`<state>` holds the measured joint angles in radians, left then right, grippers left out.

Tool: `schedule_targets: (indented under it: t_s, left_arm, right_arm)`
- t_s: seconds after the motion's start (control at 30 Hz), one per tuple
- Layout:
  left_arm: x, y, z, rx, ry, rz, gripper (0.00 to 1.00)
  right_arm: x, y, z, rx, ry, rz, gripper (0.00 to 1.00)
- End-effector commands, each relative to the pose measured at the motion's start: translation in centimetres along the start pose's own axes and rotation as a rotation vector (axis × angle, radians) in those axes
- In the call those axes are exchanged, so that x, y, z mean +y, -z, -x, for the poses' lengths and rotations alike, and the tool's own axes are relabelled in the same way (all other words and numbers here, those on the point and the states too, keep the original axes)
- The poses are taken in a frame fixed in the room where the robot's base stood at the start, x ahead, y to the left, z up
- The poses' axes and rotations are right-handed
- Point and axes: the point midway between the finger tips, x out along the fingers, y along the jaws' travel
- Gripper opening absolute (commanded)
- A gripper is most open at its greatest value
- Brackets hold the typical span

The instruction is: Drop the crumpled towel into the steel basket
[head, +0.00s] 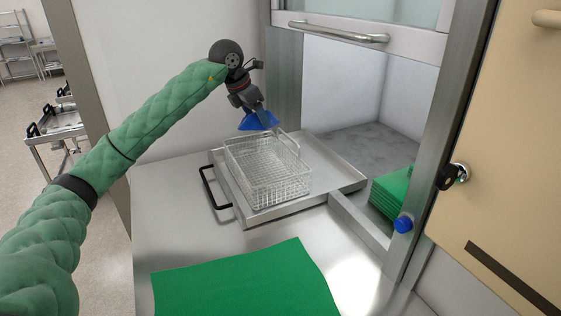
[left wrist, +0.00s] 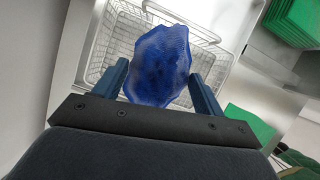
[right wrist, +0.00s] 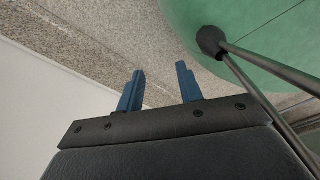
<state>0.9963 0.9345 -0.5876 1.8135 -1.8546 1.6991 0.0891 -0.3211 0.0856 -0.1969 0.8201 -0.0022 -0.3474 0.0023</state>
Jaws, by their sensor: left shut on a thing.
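The crumpled towel (head: 258,121) is blue and hangs from my left gripper (head: 259,108) above the back end of the steel basket (head: 268,172). In the left wrist view the towel (left wrist: 162,66) sits between the two fingers of the left gripper (left wrist: 160,85), with the basket's wire wall (left wrist: 100,42) beneath and behind it. The basket is an open wire mesh box and looks empty. My right gripper (right wrist: 160,82) shows only in its own wrist view. Its fingers are apart with nothing between them.
The basket stands on a steel tray (head: 330,178) with a black handle (head: 213,188). A flat green cloth (head: 245,283) lies on the counter in front. A raised hatch with a bar handle (head: 335,32) is behind.

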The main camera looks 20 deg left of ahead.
Motion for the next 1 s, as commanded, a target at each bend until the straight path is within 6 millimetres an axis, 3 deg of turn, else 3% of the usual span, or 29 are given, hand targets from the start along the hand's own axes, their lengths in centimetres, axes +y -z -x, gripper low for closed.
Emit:
schedule_targets:
  t_s: [0.17,0.6,1.0]
  left_arm:
    - [0.1,0.4,-0.8,0.001,-0.004,0.012,0.46]
    - [0.1,2.2,-4.7,0.001,-0.004,0.009,0.46]
    - [0.1,2.5,-5.3,0.0,-0.003,0.008,0.46]
  right_arm:
    - [0.0,0.6,-0.2,0.008,0.0,0.0,0.36]
    - [0.1,4.4,-0.1,0.032,-0.002,-0.001,0.36]
    - [0.3,5.1,0.0,0.037,-0.004,-0.001,0.36]
